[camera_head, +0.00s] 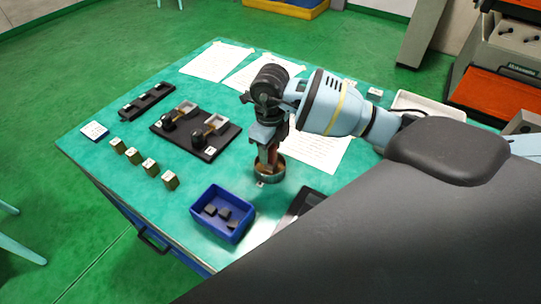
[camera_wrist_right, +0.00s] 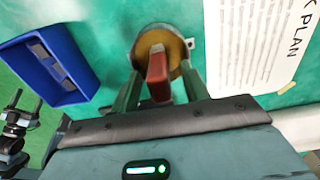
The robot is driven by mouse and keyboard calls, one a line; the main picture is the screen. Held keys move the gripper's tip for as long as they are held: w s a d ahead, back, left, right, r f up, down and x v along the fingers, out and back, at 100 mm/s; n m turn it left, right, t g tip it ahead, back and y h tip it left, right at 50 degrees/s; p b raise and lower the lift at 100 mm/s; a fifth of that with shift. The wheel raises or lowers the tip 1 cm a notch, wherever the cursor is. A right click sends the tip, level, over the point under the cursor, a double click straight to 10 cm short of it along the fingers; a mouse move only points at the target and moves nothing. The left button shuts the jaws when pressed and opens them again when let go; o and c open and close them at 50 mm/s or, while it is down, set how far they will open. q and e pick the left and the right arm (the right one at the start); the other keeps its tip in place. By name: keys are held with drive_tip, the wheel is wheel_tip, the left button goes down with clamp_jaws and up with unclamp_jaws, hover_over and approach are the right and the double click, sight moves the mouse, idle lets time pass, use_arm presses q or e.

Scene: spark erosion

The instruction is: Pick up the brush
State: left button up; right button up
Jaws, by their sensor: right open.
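The brush (camera_wrist_right: 158,78) shows as a reddish-brown upright handle standing in a round brass-coloured cup (camera_wrist_right: 172,42). In the head view the cup (camera_head: 270,174) stands on the green table, and the brush (camera_head: 271,156) is partly hidden by my gripper. My right gripper (camera_head: 267,150) is open and points down over the cup. In the right wrist view its two fingers are on either side of the handle, apart from each other. I cannot tell whether either finger touches it.
A blue bin (camera_head: 223,214) with dark pieces stands close to the cup. A black fixture board (camera_head: 197,138), several brass blocks (camera_head: 150,167), a black rack (camera_head: 146,100) and paper sheets (camera_head: 206,63) lie farther left and back. A dark flat item (camera_head: 297,207) lies near the table's front edge.

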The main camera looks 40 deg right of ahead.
drive_tip(key=shift+f, duration=0.45)
clamp_jaws()
drive_tip(key=shift+r, duration=0.85)
drive_tip(key=shift+s+a+r, duration=0.15)
drive_tip(key=shift+s+r, duration=0.05)
drive_tip(key=shift+r, duration=0.75)
drive_tip(key=s+a+r, duration=0.1)
drive_tip(key=s+a, duration=0.7)
drive_tip(key=s, duration=0.5)
drive_tip(key=shift+a+r, duration=0.2)
drive_tip(key=shift+a, duration=0.15)
